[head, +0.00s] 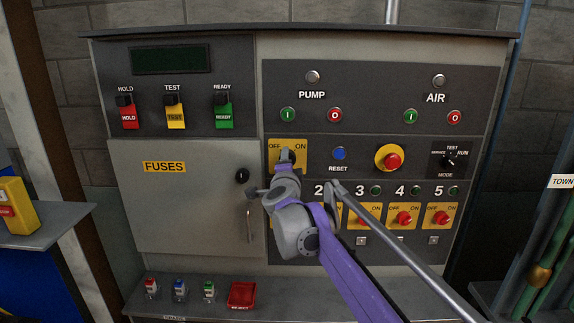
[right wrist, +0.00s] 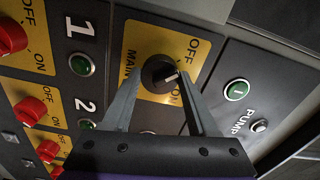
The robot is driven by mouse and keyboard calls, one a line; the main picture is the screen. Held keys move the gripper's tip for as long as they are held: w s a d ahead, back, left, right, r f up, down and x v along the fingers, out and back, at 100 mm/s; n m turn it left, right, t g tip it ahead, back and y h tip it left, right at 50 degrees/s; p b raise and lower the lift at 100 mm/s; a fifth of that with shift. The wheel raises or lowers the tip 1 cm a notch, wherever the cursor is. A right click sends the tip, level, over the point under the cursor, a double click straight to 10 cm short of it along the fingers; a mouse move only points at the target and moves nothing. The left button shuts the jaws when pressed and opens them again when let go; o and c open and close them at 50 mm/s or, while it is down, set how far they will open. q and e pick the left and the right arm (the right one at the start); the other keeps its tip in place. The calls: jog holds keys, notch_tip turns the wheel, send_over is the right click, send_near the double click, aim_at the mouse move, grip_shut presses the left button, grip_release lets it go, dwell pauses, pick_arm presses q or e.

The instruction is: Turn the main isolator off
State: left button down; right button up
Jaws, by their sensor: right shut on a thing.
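The main isolator is a black rotary knob on a yellow plate (head: 274,148) marked OFF and ON, left of the blue reset button. My right gripper (head: 286,156) reaches it from below and covers most of the knob in the head view. In the right wrist view the knob (right wrist: 158,74) sits between my two fingertips, which are shut on it. Its pale mark points right in that view, between the words OFF and ON. One finger partly covers ON. My left gripper is out of view.
The red emergency button (head: 393,161) and blue reset button (head: 338,154) are to the right. Numbered red switches (head: 404,218) sit below right, partly behind my arm. The closed fuses door (head: 180,210) is to the left.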

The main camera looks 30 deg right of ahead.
jog(key=shift+n, duration=0.3)
jog(key=o, duration=1.4)
jog(key=b+v, duration=0.1)
jog(key=v, duration=1)
jog(key=shift+d, duration=0.1)
